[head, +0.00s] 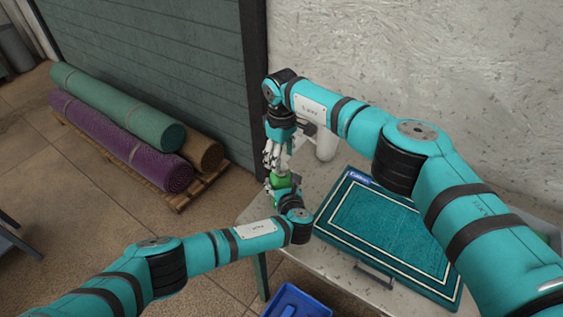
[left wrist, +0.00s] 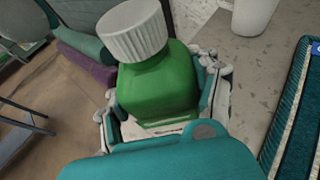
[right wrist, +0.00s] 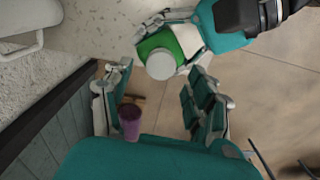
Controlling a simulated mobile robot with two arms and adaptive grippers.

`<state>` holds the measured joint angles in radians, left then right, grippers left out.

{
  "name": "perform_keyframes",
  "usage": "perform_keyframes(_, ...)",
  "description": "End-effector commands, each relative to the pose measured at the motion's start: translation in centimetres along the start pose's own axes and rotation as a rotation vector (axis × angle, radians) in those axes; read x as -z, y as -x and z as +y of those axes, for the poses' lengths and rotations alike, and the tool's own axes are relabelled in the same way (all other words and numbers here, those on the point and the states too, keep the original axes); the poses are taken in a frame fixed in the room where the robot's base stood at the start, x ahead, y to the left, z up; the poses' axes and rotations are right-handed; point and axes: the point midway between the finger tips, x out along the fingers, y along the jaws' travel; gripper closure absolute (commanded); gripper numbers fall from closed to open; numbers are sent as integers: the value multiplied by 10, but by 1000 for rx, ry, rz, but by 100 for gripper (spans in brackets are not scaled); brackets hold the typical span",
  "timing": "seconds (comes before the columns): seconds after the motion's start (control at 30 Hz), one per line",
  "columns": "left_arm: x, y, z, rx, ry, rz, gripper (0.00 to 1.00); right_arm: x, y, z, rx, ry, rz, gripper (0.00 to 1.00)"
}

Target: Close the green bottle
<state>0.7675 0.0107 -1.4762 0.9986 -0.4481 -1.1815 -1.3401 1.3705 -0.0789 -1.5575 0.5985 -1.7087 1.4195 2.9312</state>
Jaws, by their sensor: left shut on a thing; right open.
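The green bottle (head: 281,181) is held near the table's left edge. The left wrist view shows its square green body (left wrist: 160,85) between the fingers of my left gripper (left wrist: 165,112), which is shut on it. A white ribbed cap (left wrist: 133,32) sits at the bottle's top; whether it is tight cannot be told. My right gripper (head: 271,157) points down just above the bottle. In the right wrist view, the right gripper's fingers (right wrist: 160,82) are spread apart and empty, with the white cap (right wrist: 161,64) beyond and between their tips.
A white container (head: 326,143) stands on the table (head: 252,212) behind the bottle. A teal bordered rug (head: 385,232) lies right of it. A blue crate (head: 297,302) is below the table's front. Rolled rugs (head: 120,112) lie on a pallet at left.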

Motion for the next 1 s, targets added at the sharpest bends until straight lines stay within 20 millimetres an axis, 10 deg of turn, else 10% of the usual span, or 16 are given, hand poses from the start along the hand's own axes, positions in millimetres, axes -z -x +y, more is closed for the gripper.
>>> perform_keyframes(0.57, 2, 0, 0, 0, -1, 3, 100, 0, 14, 0, 1, 44, -1, 46)
perform_keyframes(1.0, 1, 0, 0, 0, -1, 2, 100, 1, 20, -3, 4, 879, 0, 46)
